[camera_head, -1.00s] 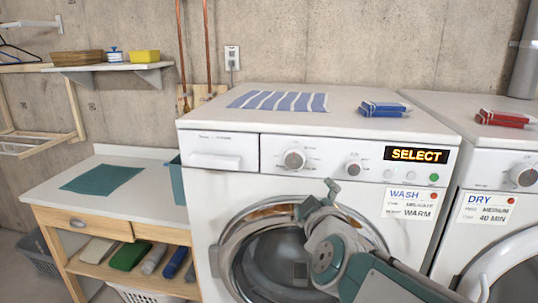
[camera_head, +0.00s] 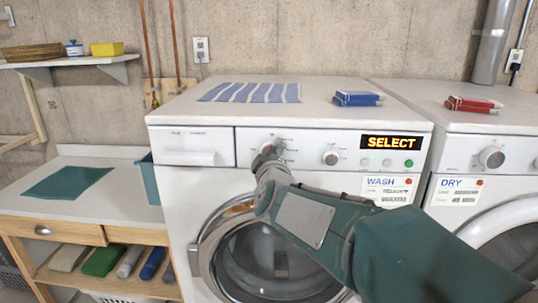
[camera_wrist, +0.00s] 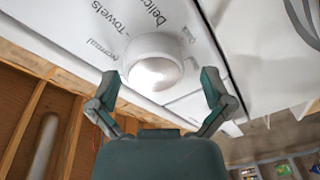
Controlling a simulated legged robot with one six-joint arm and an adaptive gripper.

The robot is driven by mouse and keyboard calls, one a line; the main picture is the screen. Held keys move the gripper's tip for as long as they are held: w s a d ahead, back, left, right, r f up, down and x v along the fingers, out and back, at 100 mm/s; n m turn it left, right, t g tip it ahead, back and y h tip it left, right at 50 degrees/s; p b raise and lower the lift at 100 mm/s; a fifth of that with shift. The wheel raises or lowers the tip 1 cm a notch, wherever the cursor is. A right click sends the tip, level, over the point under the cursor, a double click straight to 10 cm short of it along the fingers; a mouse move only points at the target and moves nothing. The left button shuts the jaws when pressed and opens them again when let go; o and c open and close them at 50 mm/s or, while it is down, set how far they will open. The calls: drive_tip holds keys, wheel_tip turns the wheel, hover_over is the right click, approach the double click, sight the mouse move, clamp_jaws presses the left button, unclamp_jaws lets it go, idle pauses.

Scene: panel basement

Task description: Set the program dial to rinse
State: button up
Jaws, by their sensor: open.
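The program dial (camera_head: 279,144) is the left of two round knobs on the washer's (camera_head: 300,118) front panel. My gripper (camera_head: 266,158) is in front of it and partly covers it. In the wrist view, the white dial (camera_wrist: 154,66) sits between the two open fingers of my gripper (camera_wrist: 159,80), with clear gaps on both sides. Printed words around it read "Delicate", "Towels", "Normal" and "Quick"; I cannot read a rinse label. The dial's pointer is not clear. The washer's display (camera_head: 394,142) reads "SELECT".
A second knob (camera_head: 331,157) is right of the dial, near small buttons. A WASH card (camera_head: 388,189) is below the display. A dryer (camera_head: 490,130) stands at the right. My arm crosses the washer door.

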drive_tip(key=shift+w, duration=0.25)
drive_tip(key=shift+d, duration=0.45)
drive_tip(key=shift+a+r, duration=0.1)
drive_tip(key=c, duration=1)
drive_tip(key=shift+c, duration=0.2)
